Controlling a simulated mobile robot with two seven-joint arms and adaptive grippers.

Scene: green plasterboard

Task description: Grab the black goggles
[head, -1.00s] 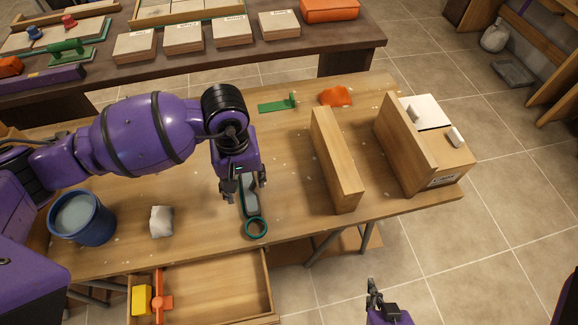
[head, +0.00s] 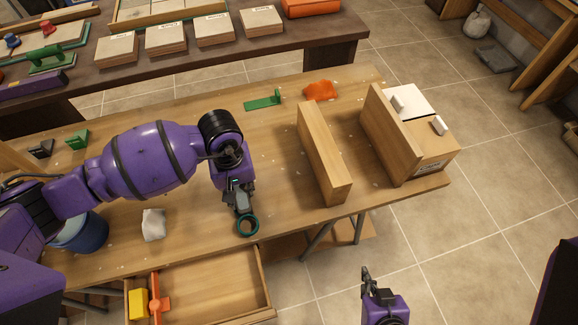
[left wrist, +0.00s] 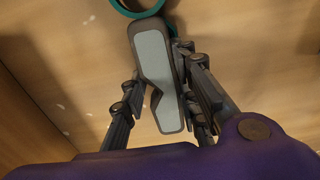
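The goggles, a long dark frame with grey lens faces (left wrist: 156,70), lie on the wooden table. They show only partly in the head view, under my left gripper (head: 240,202). In the left wrist view my left gripper (left wrist: 165,105) has its dark fingers on both sides of the goggles, with a gap at the left finger. It looks open. A teal ring (head: 247,225) lies at the near end of the goggles; I cannot tell if it is joined to them. My right gripper (head: 372,282) is off the table's front edge, away from the goggles; its opening is unclear.
An upright wooden board (head: 323,150) and a wooden box (head: 405,150) stand on the right. A white lump (head: 154,225) and a blue bucket (head: 85,235) are on the left. An open drawer (head: 215,280) juts out in front. Orange cloth (head: 319,90) lies at the back.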

